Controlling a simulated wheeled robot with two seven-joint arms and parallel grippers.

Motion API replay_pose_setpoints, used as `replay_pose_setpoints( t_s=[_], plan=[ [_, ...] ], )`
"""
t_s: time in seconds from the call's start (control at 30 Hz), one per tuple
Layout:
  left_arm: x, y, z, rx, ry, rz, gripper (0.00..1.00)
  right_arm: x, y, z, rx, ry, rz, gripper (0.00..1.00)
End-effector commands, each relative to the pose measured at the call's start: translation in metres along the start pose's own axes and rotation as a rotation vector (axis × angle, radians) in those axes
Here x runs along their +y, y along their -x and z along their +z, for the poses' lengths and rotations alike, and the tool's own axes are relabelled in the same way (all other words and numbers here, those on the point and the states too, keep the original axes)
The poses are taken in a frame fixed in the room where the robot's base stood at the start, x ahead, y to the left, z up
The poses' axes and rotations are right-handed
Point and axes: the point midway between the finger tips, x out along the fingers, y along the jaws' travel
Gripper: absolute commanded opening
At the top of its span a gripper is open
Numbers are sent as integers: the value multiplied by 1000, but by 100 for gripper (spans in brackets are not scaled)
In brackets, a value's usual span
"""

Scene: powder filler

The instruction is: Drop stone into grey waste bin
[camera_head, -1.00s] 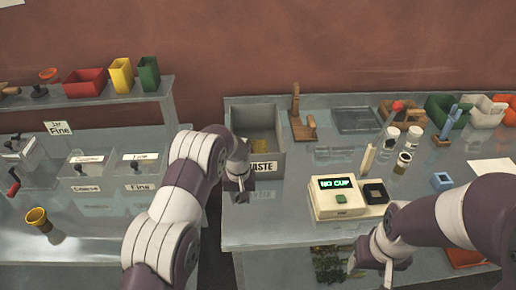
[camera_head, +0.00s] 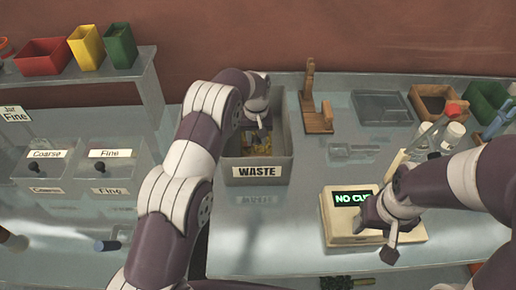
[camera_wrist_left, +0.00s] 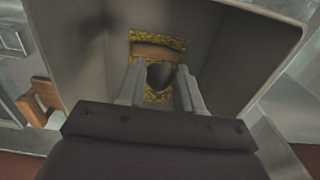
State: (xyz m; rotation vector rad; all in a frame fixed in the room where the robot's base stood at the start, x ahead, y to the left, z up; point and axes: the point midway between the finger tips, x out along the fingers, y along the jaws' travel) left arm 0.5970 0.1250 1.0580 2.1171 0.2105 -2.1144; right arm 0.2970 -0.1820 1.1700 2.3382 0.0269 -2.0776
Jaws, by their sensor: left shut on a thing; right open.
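The grey waste bin (camera_head: 285,160), labelled WASTE, stands on the right-hand counter with yellowish material at its bottom. My left gripper (camera_head: 262,132) is over the bin's opening, reaching in from above. In the left wrist view the fingers (camera_wrist_left: 160,82) are shut on a dark rounded stone (camera_wrist_left: 160,74), with the bin's inner walls around and below it. The stone is hard to make out in the head view. My right gripper (camera_head: 390,245) is open and empty in front of the powder filler (camera_head: 338,220), partly covering it.
A wooden stand (camera_head: 317,110) is just right of the bin. Coarse (camera_head: 47,168) and Fine (camera_head: 112,165) containers stand on the left counter. Red, yellow and green bins are on the shelf. Glass jars (camera_head: 452,135) stand behind my right arm.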

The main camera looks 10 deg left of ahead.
Motion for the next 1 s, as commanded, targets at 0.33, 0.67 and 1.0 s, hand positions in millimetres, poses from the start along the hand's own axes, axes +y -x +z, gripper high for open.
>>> replay_pose_setpoints(
  t_s=[0.33,0.67,1.0],
  plan=[
    [0,-74,1,-2,0,-1,5,0,13,-2,0,0,0,60],
    [0,-87,0,0,0,-1,5,0,12,-1,-1,0,0,60],
    [0,-90,0,0,0,-1,60,0,8,-1,-1,0,0,60]
  ],
)
